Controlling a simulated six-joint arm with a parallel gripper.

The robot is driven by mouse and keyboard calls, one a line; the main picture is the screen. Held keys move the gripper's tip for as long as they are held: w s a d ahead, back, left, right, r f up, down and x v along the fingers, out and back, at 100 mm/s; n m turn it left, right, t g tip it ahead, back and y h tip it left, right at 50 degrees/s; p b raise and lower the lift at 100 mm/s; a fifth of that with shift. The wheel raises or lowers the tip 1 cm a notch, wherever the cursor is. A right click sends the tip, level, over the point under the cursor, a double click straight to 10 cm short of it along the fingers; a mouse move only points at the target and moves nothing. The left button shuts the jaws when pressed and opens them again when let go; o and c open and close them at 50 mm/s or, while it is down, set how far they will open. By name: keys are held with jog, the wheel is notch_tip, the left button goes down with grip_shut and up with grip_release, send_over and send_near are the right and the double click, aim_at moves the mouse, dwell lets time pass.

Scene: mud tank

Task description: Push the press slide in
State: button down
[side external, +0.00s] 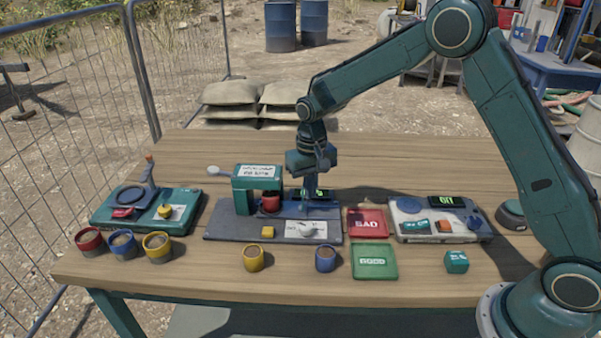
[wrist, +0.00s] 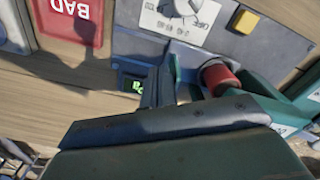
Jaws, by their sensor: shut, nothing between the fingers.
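The press (side external: 257,181) is a teal arch on a dark grey base plate (side external: 222,231) in the middle of the table. A red cup (side external: 270,202) sits under the arch; it also shows in the wrist view (wrist: 219,77). The blue-grey press slide (side external: 296,211) runs along the base to the right of the cup. My gripper (side external: 313,190) is shut and empty, pointing down over the slide's right end. In the wrist view my fingers (wrist: 164,84) are beside the slide, apart from the cup. I cannot tell whether the fingertips touch the slide.
A white knob (side external: 306,229) and a yellow button (side external: 268,232) are on the base's front. A small green display stands behind my fingers. A red BAD tray (side external: 368,223) and a green GOOD tray (side external: 375,262) lie right. Several cups stand along the front.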

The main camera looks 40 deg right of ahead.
jog(key=shift+s+d, duration=0.1)
jog(key=shift+s, duration=0.05)
jog(key=shift+s+d, duration=0.25)
jog(key=shift+d, duration=0.05)
jog(key=shift+r, duration=0.15)
dwell(0.3)
notch_tip(320, 180, up, 7)
dwell(1.0)
dwell(0.4)
